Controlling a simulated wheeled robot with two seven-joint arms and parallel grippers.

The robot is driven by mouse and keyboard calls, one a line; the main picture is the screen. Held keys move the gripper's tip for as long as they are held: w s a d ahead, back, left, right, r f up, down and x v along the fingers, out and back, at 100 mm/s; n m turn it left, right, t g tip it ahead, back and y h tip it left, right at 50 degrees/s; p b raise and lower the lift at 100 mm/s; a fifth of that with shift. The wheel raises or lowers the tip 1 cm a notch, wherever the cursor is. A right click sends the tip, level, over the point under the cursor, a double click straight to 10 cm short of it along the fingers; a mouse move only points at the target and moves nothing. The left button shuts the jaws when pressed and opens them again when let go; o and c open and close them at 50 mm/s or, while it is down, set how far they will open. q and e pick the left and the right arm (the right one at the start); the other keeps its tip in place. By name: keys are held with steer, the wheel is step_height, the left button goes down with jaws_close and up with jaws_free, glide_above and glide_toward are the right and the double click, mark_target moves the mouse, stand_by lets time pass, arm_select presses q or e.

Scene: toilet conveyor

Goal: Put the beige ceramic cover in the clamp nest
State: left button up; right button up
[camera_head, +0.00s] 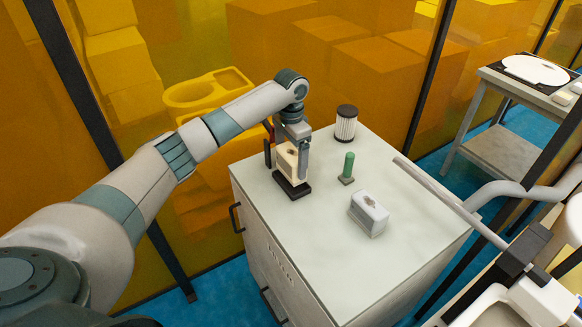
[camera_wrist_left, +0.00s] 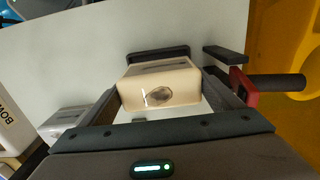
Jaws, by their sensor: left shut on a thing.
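The beige ceramic cover (camera_head: 287,160) is a small block with a dark oval mark on one face. My left gripper (camera_head: 298,157) is shut on its sides, and the cover also shows between the fingers in the left wrist view (camera_wrist_left: 160,90). The clamp nest (camera_head: 292,189) is a black base on the white cabinet top, with a red and black clamp (camera_head: 268,150) beside it. The cover is right over the black base; whether it touches it or hangs just above cannot be told. In the wrist view the red clamp part (camera_wrist_left: 241,84) is right of the fingers. My right gripper is not in view.
On the cabinet top (camera_head: 330,250) stand a black-capped ribbed cylinder (camera_head: 346,124), a green peg (camera_head: 348,166) and a white block (camera_head: 369,213). The front of the top is clear. A grey bar (camera_head: 450,203) crosses at right. Yellow panels stand behind.

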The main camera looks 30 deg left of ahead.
arm_select(q)
steer(key=shift+f, duration=0.1)
step_height(320, 180, down, 3)
steer(key=shift+r+p, duration=0.15)
steer(key=shift+p, duration=0.65)
steer(key=shift+f, duration=0.55)
steer(key=shift+f, duration=0.1)
steer(key=o, duration=1.2)
steer(key=shift+c, duration=0.2)
